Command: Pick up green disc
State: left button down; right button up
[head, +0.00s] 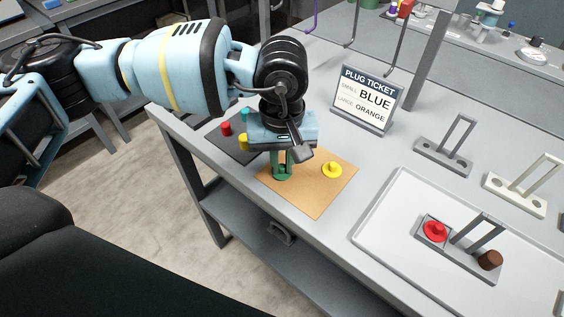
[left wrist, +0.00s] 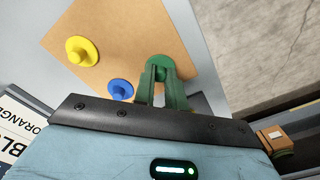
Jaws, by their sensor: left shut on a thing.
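The green disc (head: 282,173) is at the lower left part of the tan mat (head: 317,199). My left gripper (head: 281,165) points down over it and is shut on it. In the left wrist view, the green disc (left wrist: 160,67) shows between the tips of my left gripper (left wrist: 161,76). I cannot tell whether the disc touches the mat. A yellow disc (head: 332,170) with a knob lies on the mat to the right. A blue disc (left wrist: 120,90) shows beside the gripper in the left wrist view. My right gripper is not in view.
A dark mat (head: 233,149) holds small plugs, including a red one (head: 226,129). A plug ticket sign (head: 367,100) stands behind. A white tray (head: 385,225) at right holds a grey rack (head: 463,254) with a red disc and a brown plug. More racks stand farther right.

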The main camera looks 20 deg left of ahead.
aim_at(282, 166)
pick_arm(q)
notch_tip(282, 166, up, 3)
jog(key=shift+r, duration=0.1)
jog(key=s+a+b, duration=0.1)
jog(key=s+a, duration=0.1)
jog(key=s, duration=0.5)
jog(key=s+a+r+b, duration=0.1)
jog(key=s+a, duration=0.2)
jog(key=s, duration=0.5)
jog(key=shift+a+r, duration=0.2)
jog(key=shift+a, duration=0.05)
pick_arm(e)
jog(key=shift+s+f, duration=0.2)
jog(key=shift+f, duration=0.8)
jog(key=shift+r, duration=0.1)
pick_arm(q)
jog(key=w+a+m+p, duration=0.2)
jog(key=w+m+p, duration=0.3)
jog(key=p, duration=0.4)
jog(key=shift+w+a+r+p, duration=0.2)
jog(key=shift+w+p, duration=0.05)
jog(key=shift+p, duration=0.1)
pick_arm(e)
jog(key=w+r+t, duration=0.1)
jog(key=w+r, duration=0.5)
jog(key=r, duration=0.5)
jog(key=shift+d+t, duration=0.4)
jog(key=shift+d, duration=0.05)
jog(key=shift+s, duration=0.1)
